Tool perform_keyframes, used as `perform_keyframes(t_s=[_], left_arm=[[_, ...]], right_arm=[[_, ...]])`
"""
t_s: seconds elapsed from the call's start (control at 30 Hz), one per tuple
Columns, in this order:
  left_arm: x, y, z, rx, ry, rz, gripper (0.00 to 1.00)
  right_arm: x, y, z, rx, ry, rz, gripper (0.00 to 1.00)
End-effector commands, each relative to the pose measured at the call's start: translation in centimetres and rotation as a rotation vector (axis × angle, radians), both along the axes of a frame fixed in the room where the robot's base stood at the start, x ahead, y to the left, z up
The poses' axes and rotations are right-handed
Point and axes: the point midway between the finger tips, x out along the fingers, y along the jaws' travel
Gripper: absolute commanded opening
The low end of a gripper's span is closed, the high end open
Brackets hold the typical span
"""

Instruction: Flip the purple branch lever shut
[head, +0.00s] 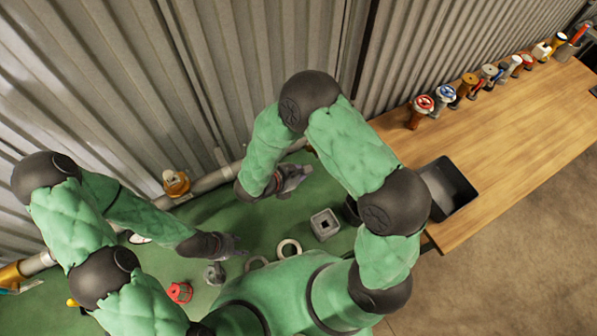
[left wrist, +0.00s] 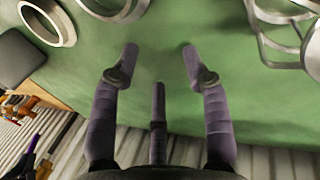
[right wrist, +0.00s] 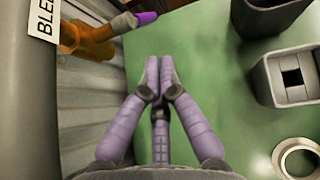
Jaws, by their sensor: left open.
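The purple branch lever (right wrist: 146,17) shows at the top of the right wrist view as a purple-tipped handle on an orange-brown valve (right wrist: 92,38). The valve is beside a grey pipe. My right gripper (right wrist: 159,66) has its fingertips together with nothing visible between them; it is below the lever in that view, apart from it. In the head view my right gripper (head: 297,174) is near the wall pipe, and the lever cannot be made out. My left gripper (left wrist: 160,52) is open and empty above the green surface; it also shows in the head view (head: 232,245).
A grey pipe (head: 213,180) runs along the corrugated wall with a brass valve (head: 176,184). A square grey block (head: 325,223), pale rings (head: 289,248) and a red caged part (head: 180,292) lie on the green surface. A wooden bench (head: 500,140) with several fittings is at right.

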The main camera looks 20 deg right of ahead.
Motion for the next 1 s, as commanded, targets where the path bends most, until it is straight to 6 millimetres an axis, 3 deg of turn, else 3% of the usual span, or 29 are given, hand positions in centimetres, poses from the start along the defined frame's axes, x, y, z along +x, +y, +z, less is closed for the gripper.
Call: perform_keyframes(t_s=[0.23,0.67,0.83,1.0], left_arm=[[0.0,0.0,0.0,0.000,0.000,0.000,0.47],[0.0,0.0,0.0,0.000,0.000,0.000,0.47],[0.0,0.0,0.4,0.000,0.000,0.000,0.00],[0.0,0.0,2.4,0.000,0.000,0.000,0.00]], right_arm=[[-0.8,2.5,1.7,-0.001,-0.001,0.002,0.00],[-1.0,2.9,2.1,0.000,0.001,-0.001,0.00],[-1.0,2.9,2.6,0.000,0.001,-0.001,0.00],[-1.0,2.9,4.5,0.000,0.001,-0.001,0.00]])
